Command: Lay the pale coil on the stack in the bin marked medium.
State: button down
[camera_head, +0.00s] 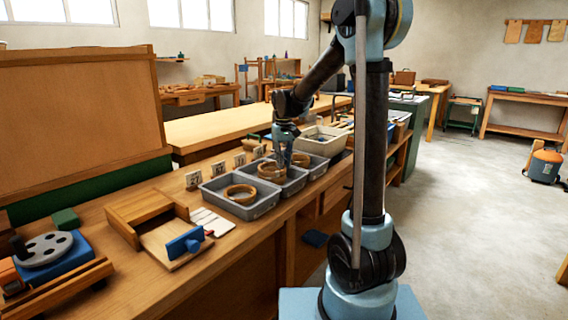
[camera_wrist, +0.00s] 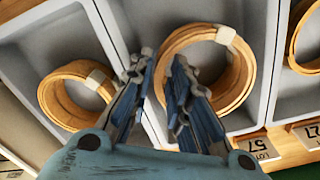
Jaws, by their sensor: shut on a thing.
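Tan coils with a pale band lie in grey bins; their tints look much alike, so I cannot tell the pale one for sure. My gripper (camera_head: 282,160) reaches down into the middle bin (camera_head: 293,183). In the wrist view its fingers (camera_wrist: 155,95) straddle the left wall of the middle coil (camera_wrist: 232,95), shut on it. This coil looks thick, perhaps stacked; it also shows in the head view (camera_head: 268,172). Whether it is lifted is unclear. Another coil (camera_head: 241,194) lies in the left bin (camera_head: 255,210), and one (camera_head: 301,158) in the right bin. No word "medium" is readable.
Number cards (camera_head: 193,180) stand behind the bins; one reads 57 in the wrist view (camera_wrist: 262,148). A beige crate (camera_head: 322,141) stands beyond the right bin.

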jog(key=shift+f, duration=0.15)
dwell(0.6)
jog(key=c, duration=1.4)
grip_release()
jog(key=o, duration=0.3)
jog(key=shift+r, duration=3.45)
jog(key=shift+s, duration=0.1)
